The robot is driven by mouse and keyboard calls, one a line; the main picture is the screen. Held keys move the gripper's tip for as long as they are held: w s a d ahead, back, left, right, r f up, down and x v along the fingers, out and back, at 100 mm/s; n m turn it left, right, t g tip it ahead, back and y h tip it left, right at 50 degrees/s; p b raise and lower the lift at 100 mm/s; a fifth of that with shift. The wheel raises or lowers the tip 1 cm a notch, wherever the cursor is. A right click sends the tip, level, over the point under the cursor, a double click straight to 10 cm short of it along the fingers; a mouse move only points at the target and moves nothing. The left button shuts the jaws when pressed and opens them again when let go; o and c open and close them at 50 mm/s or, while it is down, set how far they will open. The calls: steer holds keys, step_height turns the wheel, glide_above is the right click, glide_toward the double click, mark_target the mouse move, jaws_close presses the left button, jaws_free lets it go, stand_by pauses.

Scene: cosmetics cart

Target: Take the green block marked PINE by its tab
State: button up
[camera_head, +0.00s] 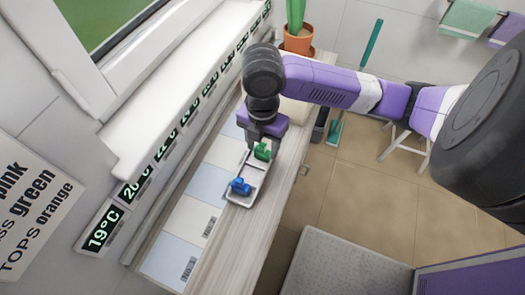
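A small green block (262,151) sits at the far end of a pale tray (237,198) on the long counter. Its marking and tab are too small to make out. A blue block (240,187) lies nearer in the same tray. My gripper (252,146) points down at the tray's far end, just left of the green block in the picture. Its fingers are dark and tiny here. I cannot tell whether they touch the block or how far apart they are.
The counter (212,262) carries pale blue and white numbered panels. A wall ledge with temperature displays (103,227) runs along its left. A potted cactus (298,38) stands at the far end. A grey-topped unit (345,268) is at lower right. Tiled floor (345,200) is open between.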

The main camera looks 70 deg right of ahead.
steer(key=c, duration=1)
